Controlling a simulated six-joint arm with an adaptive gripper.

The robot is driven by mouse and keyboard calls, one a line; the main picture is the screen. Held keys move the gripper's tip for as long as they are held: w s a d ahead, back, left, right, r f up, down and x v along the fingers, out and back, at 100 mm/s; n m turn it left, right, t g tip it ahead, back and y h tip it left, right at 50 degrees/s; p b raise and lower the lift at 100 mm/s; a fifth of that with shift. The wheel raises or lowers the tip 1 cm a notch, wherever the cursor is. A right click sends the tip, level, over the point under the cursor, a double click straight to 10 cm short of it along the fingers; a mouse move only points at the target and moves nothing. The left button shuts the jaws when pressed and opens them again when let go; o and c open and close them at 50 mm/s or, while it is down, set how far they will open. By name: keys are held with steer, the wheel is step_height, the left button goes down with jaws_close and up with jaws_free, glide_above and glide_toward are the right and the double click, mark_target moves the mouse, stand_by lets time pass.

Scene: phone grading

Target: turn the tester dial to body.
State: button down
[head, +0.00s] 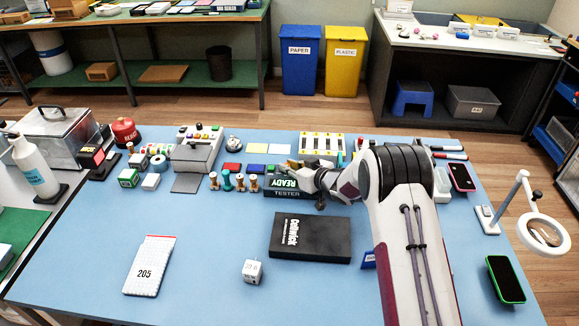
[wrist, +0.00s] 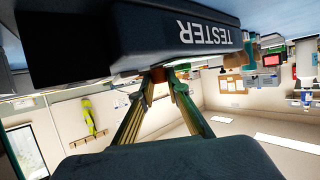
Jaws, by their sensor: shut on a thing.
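The tester (head: 287,194) is a dark box with a green READY display, standing near the middle of the blue table. In the wrist view the tester (wrist: 203,33) appears upside down and close. My gripper (head: 299,168) reaches the tester from the right, at its back upper side. In the wrist view my gripper's fingers (wrist: 160,80) converge on a small brownish piece, the dial (wrist: 158,73), at the tester's edge. The dial's marks and pointer are hidden, so its setting cannot be read.
A black box (head: 310,238) lies in front of the tester. Several small stamps (head: 226,180) stand close on its left, and a yellow-topped rack (head: 321,145) stands behind.

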steer(key=shift+a+m+t+h, duration=0.1)
steer(key=shift+m+t+h, duration=0.2)
steer(key=shift+h, duration=0.1)
steer(key=c, duration=2)
jaws_free()
steer(key=shift+o, duration=0.2)
steer(key=shift+s, duration=0.15)
steer(key=v, duration=1.2)
